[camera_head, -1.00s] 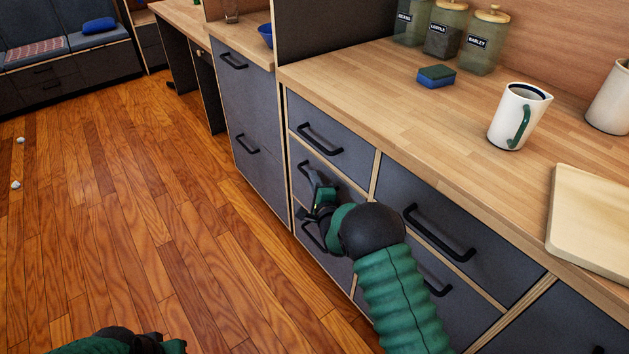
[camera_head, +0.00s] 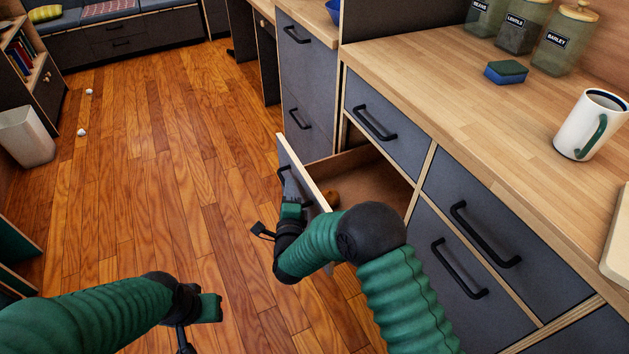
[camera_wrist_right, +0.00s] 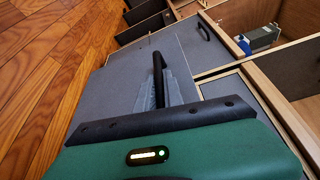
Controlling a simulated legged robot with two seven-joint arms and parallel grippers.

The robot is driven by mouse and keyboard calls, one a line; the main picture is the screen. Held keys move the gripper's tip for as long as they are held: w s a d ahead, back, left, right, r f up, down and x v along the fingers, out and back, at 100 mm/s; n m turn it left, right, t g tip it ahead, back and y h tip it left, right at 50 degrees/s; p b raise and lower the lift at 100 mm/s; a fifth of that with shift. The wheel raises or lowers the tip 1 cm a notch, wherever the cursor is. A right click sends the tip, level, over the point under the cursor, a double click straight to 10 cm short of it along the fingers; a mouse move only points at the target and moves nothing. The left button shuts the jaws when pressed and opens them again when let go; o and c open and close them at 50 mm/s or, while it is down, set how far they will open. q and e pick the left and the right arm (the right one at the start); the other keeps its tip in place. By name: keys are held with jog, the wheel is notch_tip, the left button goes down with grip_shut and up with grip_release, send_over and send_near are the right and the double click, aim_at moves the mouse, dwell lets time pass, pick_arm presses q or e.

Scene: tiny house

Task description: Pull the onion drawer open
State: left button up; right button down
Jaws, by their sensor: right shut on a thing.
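The onion drawer (camera_head: 277,150) stands pulled out from the cabinet under the counter, its inside partly showing. A brown onion (camera_head: 332,198) lies inside, partly hidden by my arm. My right gripper (camera_head: 289,186) is at the front of this drawer, shut on its black handle (camera_head: 281,174). In the right wrist view the handle (camera_wrist_right: 157,64) runs up from between the gripper fingers (camera_wrist_right: 161,90), against the grey drawer front (camera_wrist_right: 110,85). My left gripper (camera_head: 207,307) hangs over the floor at the lower left, away from the drawer; its fingers are unclear.
Closed drawers sit above (camera_head: 385,125) and to the right (camera_head: 490,235). The counter (camera_head: 440,90) holds a sponge (camera_head: 506,72), a white mug (camera_head: 591,125) and labelled jars (camera_head: 523,28). The wooden floor (camera_head: 150,200) left of the drawer is largely clear; a bin (camera_head: 26,137) stands far left.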

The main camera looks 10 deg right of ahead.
jog(key=s+a, duration=0.3)
jog(key=a, duration=0.6)
jog(key=shift+s+a+f+b, duration=0.3)
jog(key=shift+s+f+b, duration=0.05)
jog(key=shift+s+b, duration=0.05)
jog(key=c, duration=1.6)
grip_release()
jog(key=shift+o, duration=0.6)
jog(key=shift+w+r, duration=0.1)
jog(key=shift+r, duration=0.1)
